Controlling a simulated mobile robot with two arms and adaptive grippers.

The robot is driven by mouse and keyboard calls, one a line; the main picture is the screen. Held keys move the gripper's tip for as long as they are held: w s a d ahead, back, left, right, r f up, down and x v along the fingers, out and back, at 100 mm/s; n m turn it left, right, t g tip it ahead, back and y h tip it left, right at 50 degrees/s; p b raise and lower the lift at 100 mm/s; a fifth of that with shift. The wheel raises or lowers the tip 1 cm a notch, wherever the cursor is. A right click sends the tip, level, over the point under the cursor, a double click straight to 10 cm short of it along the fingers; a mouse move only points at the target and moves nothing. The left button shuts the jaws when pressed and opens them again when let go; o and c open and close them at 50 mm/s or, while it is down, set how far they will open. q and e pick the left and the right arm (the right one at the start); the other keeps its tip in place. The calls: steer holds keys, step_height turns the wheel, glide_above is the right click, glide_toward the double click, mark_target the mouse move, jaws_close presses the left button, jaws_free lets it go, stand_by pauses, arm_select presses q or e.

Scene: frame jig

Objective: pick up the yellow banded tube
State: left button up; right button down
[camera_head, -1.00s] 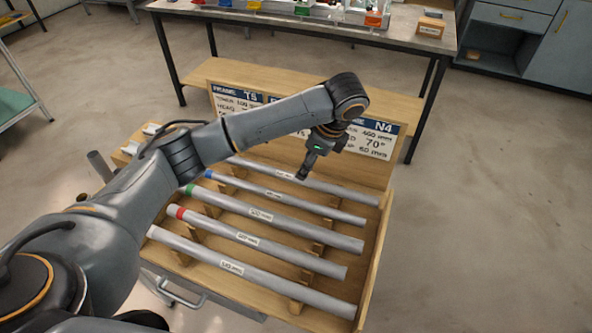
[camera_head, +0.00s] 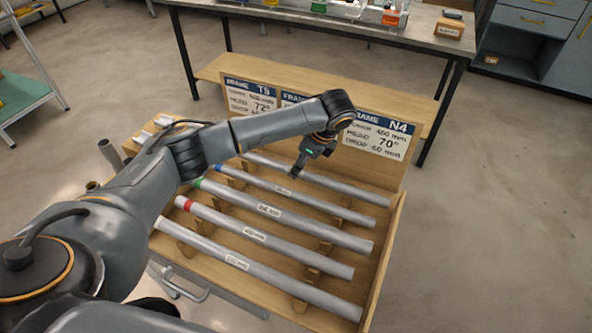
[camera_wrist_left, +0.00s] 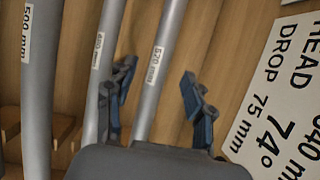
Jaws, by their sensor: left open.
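No yellow band shows in either view. In the head view several grey tubes lie side by side in a wooden tray (camera_head: 384,255). The nearer ones include a red-banded tube (camera_head: 300,254), a green-banded tube (camera_head: 310,226) and a blue-banded tube (camera_head: 335,208). The farthest tube (camera_head: 350,190) has its left end by my arm, and its band cannot be seen. The nearest tube (camera_head: 285,280) shows no band. My left gripper (camera_head: 295,172) is open above the farthest tubes.
Sign boards (camera_head: 378,138) stand upright along the tray's back, close to the gripper. In the wrist view a neighbouring tube (camera_wrist_left: 107,32) runs close by the left finger. A bench (camera_head: 320,28) with coloured bins stands behind. Open floor lies to the right.

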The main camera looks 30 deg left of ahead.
arm_select(q)
steer(key=x, duration=0.3)
steer(key=shift+f, duration=0.2)
steer(key=shift+d, duration=0.1)
steer(key=shift+c, duration=0.4)
jaws_close()
steer(key=shift+r, duration=0.1)
steer(key=shift+r, duration=0.1)
